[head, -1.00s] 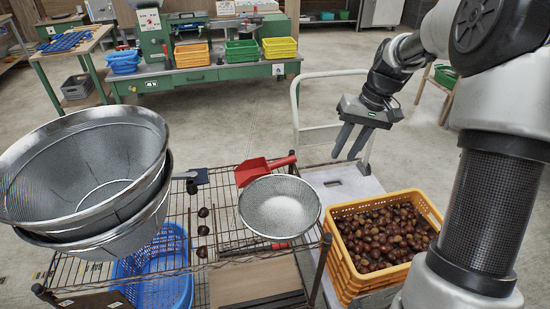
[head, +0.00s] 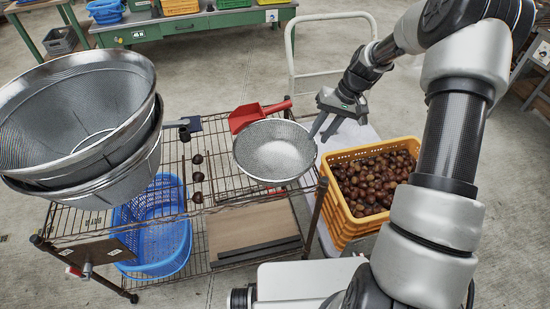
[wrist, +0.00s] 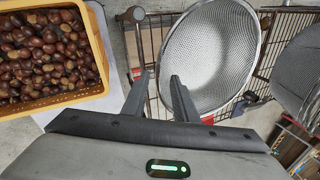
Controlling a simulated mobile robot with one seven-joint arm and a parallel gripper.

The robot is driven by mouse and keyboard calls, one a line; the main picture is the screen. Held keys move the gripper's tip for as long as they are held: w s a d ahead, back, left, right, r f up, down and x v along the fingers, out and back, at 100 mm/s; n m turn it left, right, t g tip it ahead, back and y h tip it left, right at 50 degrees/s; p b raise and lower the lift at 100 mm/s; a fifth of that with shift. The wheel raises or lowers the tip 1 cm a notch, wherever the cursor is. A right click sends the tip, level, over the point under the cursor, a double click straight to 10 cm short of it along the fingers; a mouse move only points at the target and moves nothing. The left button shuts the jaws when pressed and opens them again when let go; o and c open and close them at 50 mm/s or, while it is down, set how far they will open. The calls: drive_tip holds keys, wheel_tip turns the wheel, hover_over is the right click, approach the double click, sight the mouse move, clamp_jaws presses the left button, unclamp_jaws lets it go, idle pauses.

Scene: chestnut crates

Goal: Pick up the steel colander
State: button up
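The steel colander (head: 275,150) is a shallow round mesh bowl with a bright rim. It sits upright on the right end of the wire rack's top shelf. It also shows in the wrist view (wrist: 212,50), just beyond the fingertips. My gripper (head: 324,133) is open and empty, to the right of the colander and close to its rim. In the wrist view the two fingers of my gripper (wrist: 160,80) are spread apart, with the right fingertip overlapping the colander's near rim in the picture. I cannot tell whether they touch.
Large stacked mesh bowls (head: 75,125) stand on the rack's left. A red scoop (head: 258,112) lies behind the colander. Several chestnuts (head: 197,177) line the shelf (head: 225,183). A yellow crate (head: 345,212) of chestnuts stands right; a blue basket (head: 160,240) is below.

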sight(312, 143)
drive_tip(key=shift+x, duration=2.8)
drive_tip(key=shift+w+r, duration=0.1)
drive_tip(key=shift+r, duration=0.05)
clamp_jaws()
